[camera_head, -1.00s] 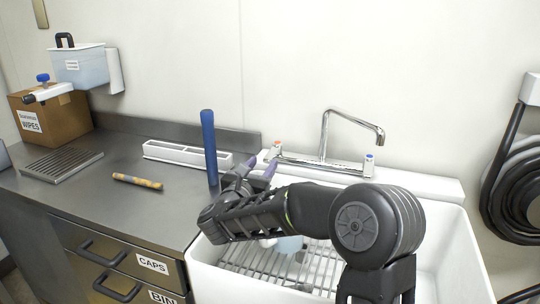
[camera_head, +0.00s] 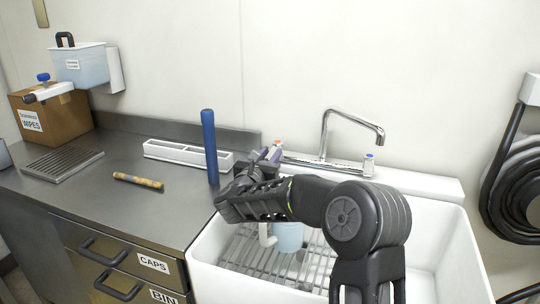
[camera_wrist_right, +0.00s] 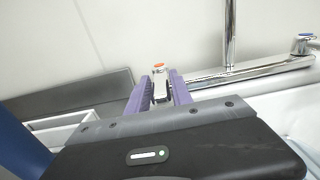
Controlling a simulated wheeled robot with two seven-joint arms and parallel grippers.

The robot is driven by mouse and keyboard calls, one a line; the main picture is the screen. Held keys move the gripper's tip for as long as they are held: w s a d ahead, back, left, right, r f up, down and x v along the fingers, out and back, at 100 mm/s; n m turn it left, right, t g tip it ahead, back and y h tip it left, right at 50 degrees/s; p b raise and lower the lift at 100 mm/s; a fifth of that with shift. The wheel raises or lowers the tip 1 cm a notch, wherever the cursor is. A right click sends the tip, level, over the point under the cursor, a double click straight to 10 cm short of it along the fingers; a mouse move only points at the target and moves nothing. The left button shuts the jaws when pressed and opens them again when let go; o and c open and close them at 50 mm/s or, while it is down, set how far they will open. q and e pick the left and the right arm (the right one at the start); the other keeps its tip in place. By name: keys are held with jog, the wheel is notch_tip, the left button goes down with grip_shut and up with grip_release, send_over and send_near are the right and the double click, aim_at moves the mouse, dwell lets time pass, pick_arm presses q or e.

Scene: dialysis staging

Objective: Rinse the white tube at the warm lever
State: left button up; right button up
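The warm lever (camera_head: 277,144), a chrome tap handle with an orange-red cap, stands at the left end of the faucet bar (camera_head: 320,164). My right gripper (camera_head: 266,154) is at this lever, its purple fingers apart. In the right wrist view, the lever (camera_wrist_right: 159,70) shows between and just beyond the open fingers (camera_wrist_right: 160,88); I cannot tell whether they touch it. A white tube-like piece (camera_head: 266,236) shows in the sink beside a pale blue cup (camera_head: 288,237), partly hidden by my right arm. I cannot tell whether it is the white tube. My left gripper is out of view.
A blue cylinder (camera_head: 209,146) stands upright on the counter left of my gripper. A white slotted tray (camera_head: 187,154) and a yellowish stick (camera_head: 138,181) lie further left. The spout (camera_head: 352,118) arches over the white sink (camera_head: 455,250); the blue-capped lever (camera_head: 369,165) is right.

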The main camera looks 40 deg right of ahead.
grip_shut()
dwell(1.0)
